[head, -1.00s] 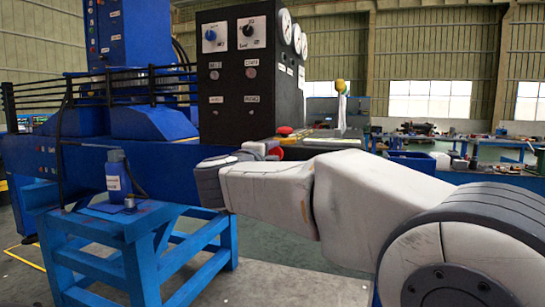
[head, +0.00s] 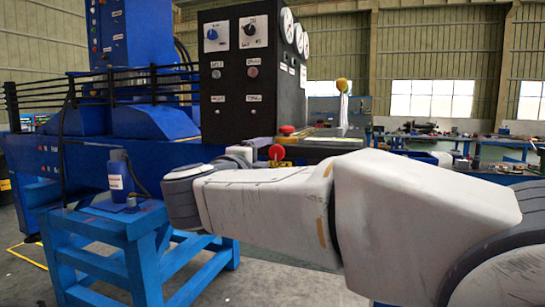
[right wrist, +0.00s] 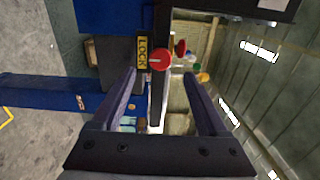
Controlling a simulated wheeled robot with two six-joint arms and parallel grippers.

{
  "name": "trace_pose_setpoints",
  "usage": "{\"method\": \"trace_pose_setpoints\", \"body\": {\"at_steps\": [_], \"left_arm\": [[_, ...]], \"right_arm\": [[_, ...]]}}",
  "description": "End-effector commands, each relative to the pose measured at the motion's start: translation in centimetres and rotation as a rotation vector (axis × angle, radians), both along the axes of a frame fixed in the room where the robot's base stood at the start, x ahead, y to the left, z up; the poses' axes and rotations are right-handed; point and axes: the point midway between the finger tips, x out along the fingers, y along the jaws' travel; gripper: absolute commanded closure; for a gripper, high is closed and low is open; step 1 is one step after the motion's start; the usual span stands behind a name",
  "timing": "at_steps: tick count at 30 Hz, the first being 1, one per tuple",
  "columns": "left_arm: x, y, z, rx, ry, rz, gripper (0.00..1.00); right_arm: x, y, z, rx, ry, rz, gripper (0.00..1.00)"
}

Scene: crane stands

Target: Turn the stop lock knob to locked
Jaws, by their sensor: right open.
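The stop lock knob is a round red knob (head: 277,152) with a yellow label (head: 281,164) below it, on the front of the machine's console. In the right wrist view the red knob (right wrist: 161,60) sits beside a yellow-and-black LOCK label (right wrist: 143,53). My right gripper (right wrist: 159,74) is open and empty, its two fingers spread on either side of the knob in that view. The knob appears ahead of the fingertips; I cannot tell the exact gap. My left gripper is out of view.
A second red button (head: 287,129) sits on the console top, close to the knob. A black panel (head: 235,85) with dials stands behind. A blue stand (head: 110,225) with a bottle (head: 120,175) is at the left. Grey floor lies in front.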

Motion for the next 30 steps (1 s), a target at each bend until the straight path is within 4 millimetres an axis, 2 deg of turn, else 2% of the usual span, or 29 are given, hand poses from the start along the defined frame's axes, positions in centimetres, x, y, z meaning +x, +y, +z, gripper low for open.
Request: {"method": "trace_pose_setpoints", "body": {"at_steps": [3, 9, 19, 23, 26, 29, 30], "left_arm": [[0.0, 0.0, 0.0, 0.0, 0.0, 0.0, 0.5], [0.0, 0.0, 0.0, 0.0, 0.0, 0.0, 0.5], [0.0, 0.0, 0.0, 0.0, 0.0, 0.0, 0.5], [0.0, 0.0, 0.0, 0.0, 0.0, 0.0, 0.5], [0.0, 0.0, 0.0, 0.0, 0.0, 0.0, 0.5], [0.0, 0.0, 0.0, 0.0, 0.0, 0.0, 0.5], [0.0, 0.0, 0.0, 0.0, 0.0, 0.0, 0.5]], "right_arm": [[-2.0, 0.7, 0.0, 0.0, 0.0, 0.004, 0.23], [-3.6, 1.1, 0.0, 0.0, 0.0, 0.001, 0.23], [-3.6, 1.1, 0.0, -0.004, -0.001, 0.001, 0.23], [-1.9, 0.6, -0.5, -0.092, -0.011, 0.044, 0.23], [0.9, -0.2, -2.3, -0.275, 0.0, 0.145, 0.23], [3.4, -1.6, -7.0, -0.536, 0.087, 0.299, 0.23], [3.9, -2.4, -9.8, -0.643, 0.149, 0.373, 0.23]]}}
